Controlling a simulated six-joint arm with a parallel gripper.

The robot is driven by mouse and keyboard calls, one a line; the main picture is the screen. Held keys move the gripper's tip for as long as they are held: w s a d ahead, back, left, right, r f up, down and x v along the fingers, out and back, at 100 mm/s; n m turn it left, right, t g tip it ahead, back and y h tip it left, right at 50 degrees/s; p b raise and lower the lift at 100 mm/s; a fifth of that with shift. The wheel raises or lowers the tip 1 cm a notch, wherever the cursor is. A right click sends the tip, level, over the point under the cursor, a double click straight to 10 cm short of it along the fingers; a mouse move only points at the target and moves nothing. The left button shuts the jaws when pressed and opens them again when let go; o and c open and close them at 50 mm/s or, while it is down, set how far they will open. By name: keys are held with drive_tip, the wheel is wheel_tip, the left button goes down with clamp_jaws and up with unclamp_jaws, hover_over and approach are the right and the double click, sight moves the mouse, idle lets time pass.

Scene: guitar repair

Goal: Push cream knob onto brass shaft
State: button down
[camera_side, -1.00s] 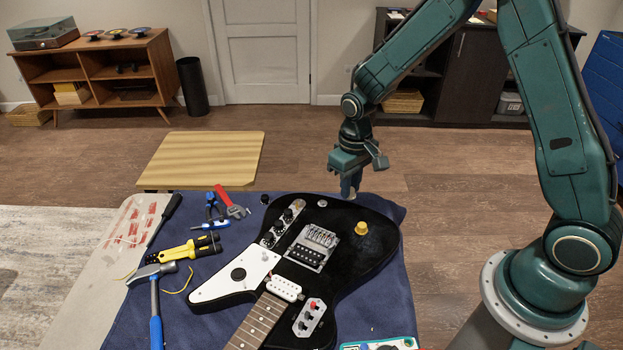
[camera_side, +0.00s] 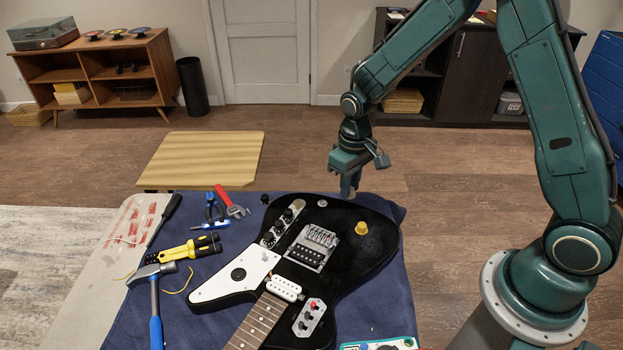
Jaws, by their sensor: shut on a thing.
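A black electric guitar (camera_side: 350,262) lies on the blue cloth, its neck toward the front of the picture. My gripper (camera_side: 349,191) points down at the guitar's far edge. It is shut on a small pale thing at its fingertips, which looks like the cream knob (camera_side: 350,196); the fingers hide most of it. A yellow knob-like piece (camera_side: 361,228) stands upright on the guitar body, in front of and slightly right of my gripper. I cannot pick out a bare brass shaft at this size.
A small dark round piece (camera_side: 265,199) sits beyond the guitar. A green-edged thing (camera_side: 385,344) lies at the front. Space above the guitar is free.

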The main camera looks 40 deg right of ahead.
drive_tip(key=w+a+n, duration=0.2)
drive_tip(key=w+n, duration=0.1)
drive_tip(key=n, duration=0.5)
drive_tip(key=w+a+n, duration=0.2)
drive_tip(key=w+n, duration=0.2)
drive_tip(key=n, duration=0.5)
drive_tip(key=w+a+r+n, duration=0.1)
drive_tip(key=w+n, duration=0.3)
drive_tip(key=n, duration=0.4)
drive_tip(key=shift+a+n, duration=0.4)
drive_tip(key=shift+a, duration=0.35)
drive_tip(key=shift+f, duration=0.25)
hover_over(297, 202)
drive_tip(key=shift+f, duration=2.3)
drive_tip(key=shift+f, duration=1.3)
idle(0.6)
drive_tip(key=c, duration=1.2)
unclamp_jaws()
